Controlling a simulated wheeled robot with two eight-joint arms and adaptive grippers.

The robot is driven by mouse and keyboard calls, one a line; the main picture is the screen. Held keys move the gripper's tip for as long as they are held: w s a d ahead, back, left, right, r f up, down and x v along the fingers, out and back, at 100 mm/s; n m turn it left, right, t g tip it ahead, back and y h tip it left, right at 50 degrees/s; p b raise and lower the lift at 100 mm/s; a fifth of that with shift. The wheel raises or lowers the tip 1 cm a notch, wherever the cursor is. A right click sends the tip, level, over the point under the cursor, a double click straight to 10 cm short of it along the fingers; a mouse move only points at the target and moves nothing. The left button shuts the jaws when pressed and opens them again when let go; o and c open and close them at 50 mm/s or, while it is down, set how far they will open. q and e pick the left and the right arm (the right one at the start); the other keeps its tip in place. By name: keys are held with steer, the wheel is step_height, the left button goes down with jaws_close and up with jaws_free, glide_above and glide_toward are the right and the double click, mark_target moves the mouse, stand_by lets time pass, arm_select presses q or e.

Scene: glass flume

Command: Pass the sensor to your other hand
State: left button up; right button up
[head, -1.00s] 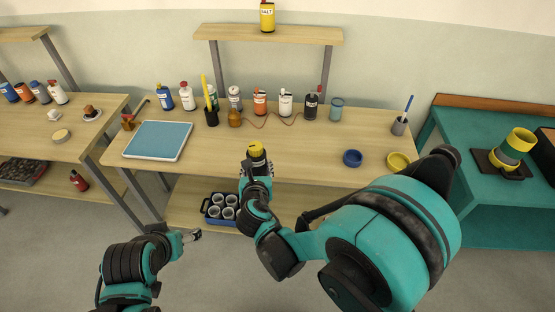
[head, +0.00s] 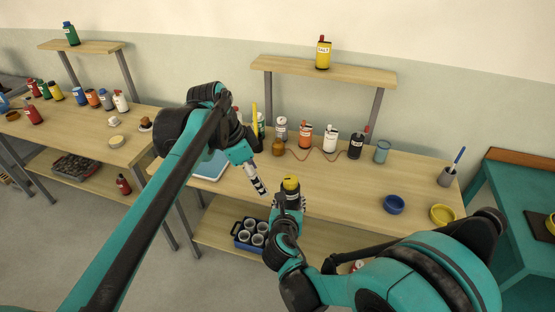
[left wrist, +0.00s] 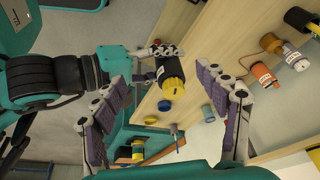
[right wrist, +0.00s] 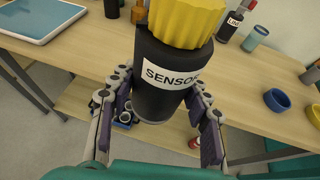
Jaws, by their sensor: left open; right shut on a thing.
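The sensor is a black bottle with a yellow ribbed cap and a white label reading SENSOR. It fills the middle of the right wrist view (right wrist: 162,85) and is small in the head view (head: 291,184). My right gripper (head: 290,202) is shut on the sensor's body and holds it upright at the bench's front edge. My left gripper (head: 262,190) is open and empty, to the left of the sensor in the head view. In the left wrist view, the sensor (left wrist: 170,78) shows between and beyond my left gripper's open fingers (left wrist: 165,110), apart from them.
A wooden bench (head: 340,190) holds several bottles along its back, a blue bowl (head: 394,204) and a yellow bowl (head: 442,214). A blue crate with cups (head: 250,234) sits on the lower shelf.

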mark_target(293, 190)
arm_select(q)
steer(key=w+d+m+g+h, duration=0.1)
steer(key=w+d+m+g, duration=0.1)
steer(key=w+d+m, duration=0.35)
steer(key=x, duration=1.1)
steer(key=shift+s+d+f, duration=0.1)
steer(key=shift+s+f, duration=0.05)
steer(key=c, duration=1.4)
steer(key=shift+o, duration=0.2)
arm_select(e)
steer(key=o, duration=1.3)
steer(key=shift+o, duration=0.2)
